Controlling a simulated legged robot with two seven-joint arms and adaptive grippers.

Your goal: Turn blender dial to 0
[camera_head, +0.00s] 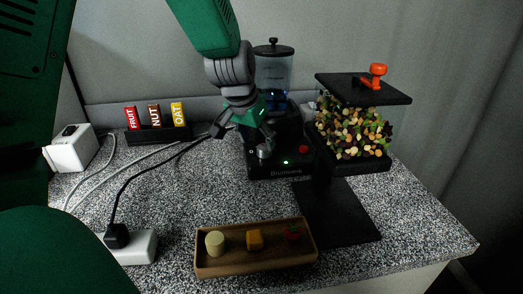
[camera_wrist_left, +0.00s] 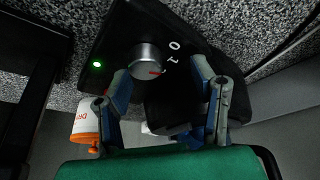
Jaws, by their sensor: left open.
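The black blender base (camera_head: 285,163) stands at the back of the counter with a clear jar (camera_head: 273,75) on top. Its silver dial (camera_head: 264,152) is on the front, left of a green light. In the left wrist view the dial (camera_wrist_left: 148,56) shows a red mark at its lower right edge, away from the 0, towards the lower printed marks. My left gripper (camera_head: 252,138) is in front of the blender at the dial. In the wrist view my left gripper (camera_wrist_left: 161,75) is open, one finger on each side just below the dial; contact cannot be told. My right gripper is not in view.
A clear bin of mixed pieces (camera_head: 352,128) stands right of the blender, with a black mat (camera_head: 336,212) in front. A wooden tray (camera_head: 255,265) holds several small items near the front. Labelled bars (camera_head: 154,117), cables and a power adapter (camera_head: 136,246) lie left.

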